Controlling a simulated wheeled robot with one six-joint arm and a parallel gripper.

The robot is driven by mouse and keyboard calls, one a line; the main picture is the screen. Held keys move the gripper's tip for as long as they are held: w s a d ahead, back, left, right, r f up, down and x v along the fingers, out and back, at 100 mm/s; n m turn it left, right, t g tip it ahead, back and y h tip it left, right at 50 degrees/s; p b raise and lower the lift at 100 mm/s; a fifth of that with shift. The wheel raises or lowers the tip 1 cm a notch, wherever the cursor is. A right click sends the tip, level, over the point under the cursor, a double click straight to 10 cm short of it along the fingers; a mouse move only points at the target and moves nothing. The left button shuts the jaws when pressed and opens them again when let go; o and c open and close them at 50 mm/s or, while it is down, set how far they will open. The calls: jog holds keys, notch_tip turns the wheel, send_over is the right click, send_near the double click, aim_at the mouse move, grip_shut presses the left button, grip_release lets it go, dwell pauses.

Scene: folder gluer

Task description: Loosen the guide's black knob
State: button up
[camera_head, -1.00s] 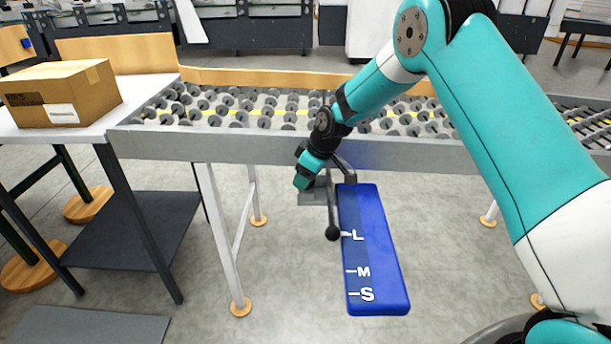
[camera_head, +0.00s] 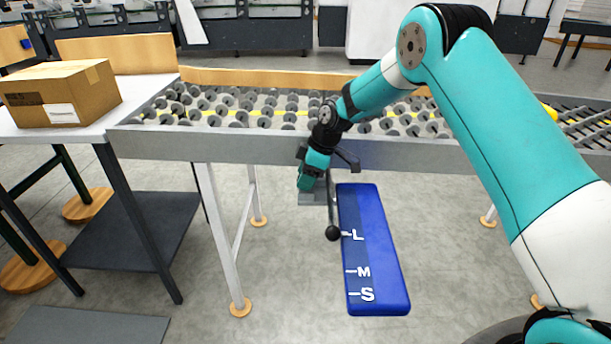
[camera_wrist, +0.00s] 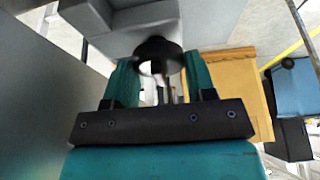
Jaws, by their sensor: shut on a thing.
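The black knob (camera_wrist: 158,50) shows in the wrist view as a dark round cap on a thin stem, between the two teal fingers of my gripper (camera_wrist: 158,80). The fingers are shut on it. In the head view my gripper (camera_head: 309,178) is at the front side rail of the roller conveyor and hides the knob. The guide's blue plate (camera_head: 372,255), marked L, M and S, hangs below the rail to the right of my gripper. A dark rod with a black ball end (camera_head: 333,233) points down beside the L mark.
The roller conveyor's grey rail (camera_head: 230,148) runs behind and beside my gripper. A cardboard box (camera_head: 62,93) sits on the white table at the left. A white leg (camera_head: 222,240) stands left of the guide. The floor around the plate is clear.

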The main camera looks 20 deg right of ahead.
jog(key=o, duration=0.9)
jog(key=shift+c, duration=0.2)
jog(key=v, duration=1.7)
jog(key=shift+d+r, duration=0.15)
jog(key=shift+r, duration=0.05)
jog(key=shift+s, duration=0.1)
jog(key=s+a+r+m+p, duration=0.25)
jog(key=s+a+r, duration=0.3)
jog(key=s, duration=0.35)
jog(key=s+a+r+m+p, duration=0.1)
jog(key=s+a+r+p, duration=0.25)
jog(key=s+r, duration=0.45)
jog(key=s+a+f+m+g+p, duration=0.1)
jog(key=s+m, duration=0.3)
jog(key=s, duration=1.6)
jog(key=shift+a+f+p, duration=0.5)
